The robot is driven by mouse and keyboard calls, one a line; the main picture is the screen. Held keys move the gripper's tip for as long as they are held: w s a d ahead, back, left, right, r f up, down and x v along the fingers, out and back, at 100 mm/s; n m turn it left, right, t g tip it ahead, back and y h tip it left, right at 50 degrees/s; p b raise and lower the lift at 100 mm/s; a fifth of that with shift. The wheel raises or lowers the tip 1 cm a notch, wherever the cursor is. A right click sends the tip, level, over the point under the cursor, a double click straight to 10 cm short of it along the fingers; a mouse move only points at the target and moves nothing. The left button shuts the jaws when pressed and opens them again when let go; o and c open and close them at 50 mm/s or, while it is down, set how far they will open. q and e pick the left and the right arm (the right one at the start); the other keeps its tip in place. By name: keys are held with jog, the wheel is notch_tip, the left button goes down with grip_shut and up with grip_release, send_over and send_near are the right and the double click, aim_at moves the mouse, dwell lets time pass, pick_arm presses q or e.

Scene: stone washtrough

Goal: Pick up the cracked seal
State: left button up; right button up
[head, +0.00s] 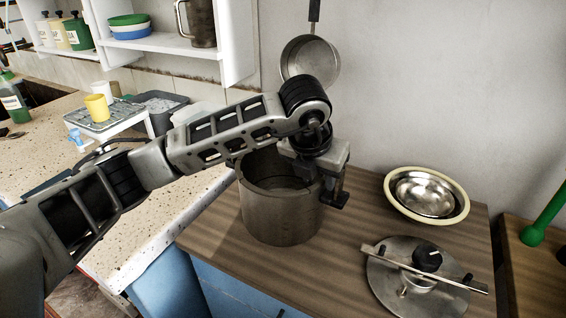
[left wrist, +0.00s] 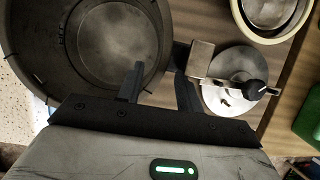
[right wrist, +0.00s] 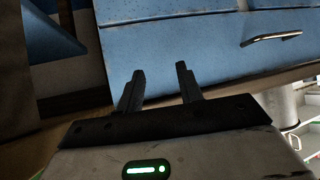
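I cannot make out a piece that is surely the cracked seal. A cream ring (head: 461,214) surrounds a shiny metal bowl (head: 424,195) on the wooden counter; I cannot tell whether it is a seal or a bowl's rim, and no crack shows. The ring also shows in the left wrist view (left wrist: 243,25). My left gripper (head: 328,190) is over the right rim of a large metal pot (head: 278,217). My right gripper (right wrist: 160,82) is open and empty, before blue cabinet fronts.
A round metal lid (head: 385,287) with a black knob and a bar across it lies at the front right of the counter. A pan (head: 310,58) hangs on the wall behind. A green object (head: 541,222) stands at the far right. My left arm covers part of the pot.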

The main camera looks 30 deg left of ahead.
pick_arm(q)
jog(key=shift+c, duration=0.4)
grip_shut()
jog(key=shift+r, duration=0.1)
jog(key=shift+r, duration=0.55)
jog(key=s+r+b, duration=0.2)
jog(key=s+r, duration=0.9)
jog(key=s, duration=0.3)
jog(key=shift+d+r, duration=0.4)
